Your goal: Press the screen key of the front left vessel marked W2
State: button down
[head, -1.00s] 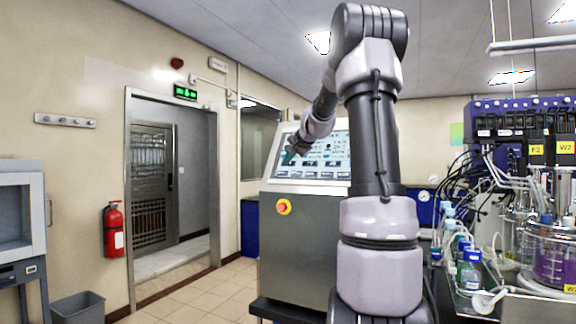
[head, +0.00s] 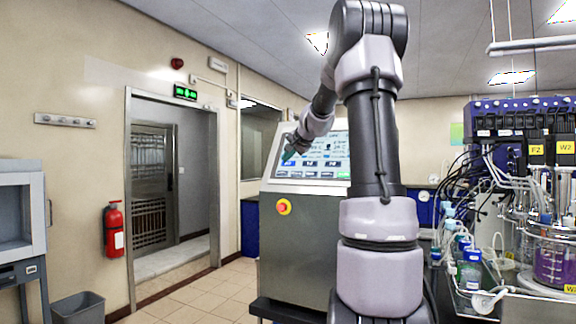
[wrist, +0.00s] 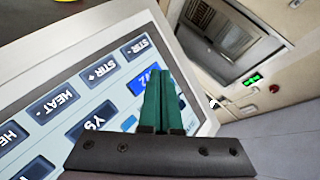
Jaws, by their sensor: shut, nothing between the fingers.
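The screen (head: 325,158) sits tilted on top of a steel cabinet and also shows in the wrist view (wrist: 62,132). A bright blue key (wrist: 136,84) has a label ending in 2, its first letter partly unclear, and my fingers cover its right part. A dark key beside it seems to read Y9 (wrist: 90,121). My gripper (wrist: 165,74) is shut and empty, its green fingertips in front of the bright blue key; contact cannot be told. In the head view my gripper (head: 287,156) is at the screen's lower left. A vessel with purple liquid (head: 551,264) stands far right under a W2 label (head: 566,147).
Dark STIR and HEAT keys (wrist: 100,70) line the screen's edge. A red and yellow stop button (head: 284,207) is on the cabinet front (head: 305,235). Tubing and bottles (head: 468,270) crowd the bench at right. The floor at left is clear before the doorway.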

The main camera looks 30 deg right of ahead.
jog(key=shift+a, duration=0.1)
jog(key=shift+s+a+r, duration=0.65)
jog(key=shift+s+a, duration=0.05)
jog(key=shift+a, duration=0.15)
jog(key=shift+s+a+r, duration=0.65)
jog(key=shift+a, duration=0.15)
jog(key=s+a+f+n+g+y, duration=0.2)
jog(key=s+a+f+n, duration=0.15)
jog(key=s+a, duration=1)
jog(key=s+a+f+n+g, duration=0.1)
jog(key=s+f, duration=0.4)
jog(key=s, duration=0.5)
jog(key=s+a+f+n+g, duration=0.2)
jog(key=s+f, duration=0.3)
jog(key=s, duration=0.6)
jog(key=shift+s+a+n, duration=0.3)
jog(key=shift+a+n, duration=0.35)
jog(key=shift+n, duration=0.1)
